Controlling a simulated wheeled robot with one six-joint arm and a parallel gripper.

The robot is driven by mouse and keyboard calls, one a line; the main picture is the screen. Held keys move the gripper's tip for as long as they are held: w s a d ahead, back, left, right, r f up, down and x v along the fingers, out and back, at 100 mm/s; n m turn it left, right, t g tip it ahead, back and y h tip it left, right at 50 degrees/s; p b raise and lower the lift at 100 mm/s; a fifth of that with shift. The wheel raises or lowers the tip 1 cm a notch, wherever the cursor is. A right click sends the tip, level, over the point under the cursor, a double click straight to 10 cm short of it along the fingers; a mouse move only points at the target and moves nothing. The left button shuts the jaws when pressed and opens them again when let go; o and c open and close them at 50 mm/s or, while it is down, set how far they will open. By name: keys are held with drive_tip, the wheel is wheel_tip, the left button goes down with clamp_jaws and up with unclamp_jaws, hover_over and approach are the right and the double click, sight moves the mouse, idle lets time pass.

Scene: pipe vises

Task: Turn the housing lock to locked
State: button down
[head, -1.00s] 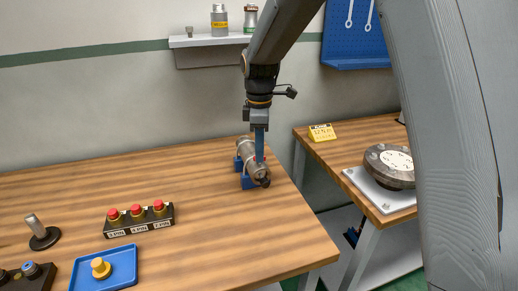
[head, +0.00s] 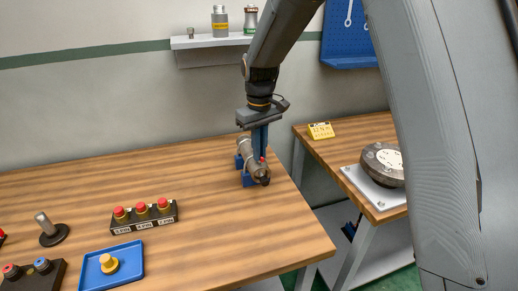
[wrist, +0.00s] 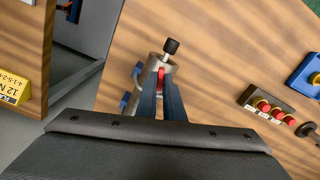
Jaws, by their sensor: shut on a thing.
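The housing (head: 245,147) is a grey metal cylinder lying on blue supports (head: 249,180) near the right end of the wooden table. A dark knob sticks out of its near end; it also shows in the wrist view (wrist: 171,46). A small red part, which looks like the lock (wrist: 161,76), sits on the housing between my fingers. My gripper (head: 261,150) points down over the housing, its blue fingers shut on the red part. The fingers hide much of the housing in the wrist view, so I cannot read the lock's position.
A block with several red buttons (head: 142,217) and a blue tray (head: 85,265) with a yellow knob lie left on the table. A second table on the right holds a round dark disc (head: 374,164) and a yellow sign (head: 320,131). The table's middle is clear.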

drive_tip(key=shift+m+p, duration=0.3)
drive_tip(key=shift+m, duration=1.3)
drive_tip(key=c, duration=1.9)
unclamp_jaws()
drive_tip(key=shift+o, duration=0.2)
drive_tip(key=shift+r+b, duration=1.1)
drive_tip(key=shift+r, duration=2.85)
drive_tip(key=shift+s, duration=0.1)
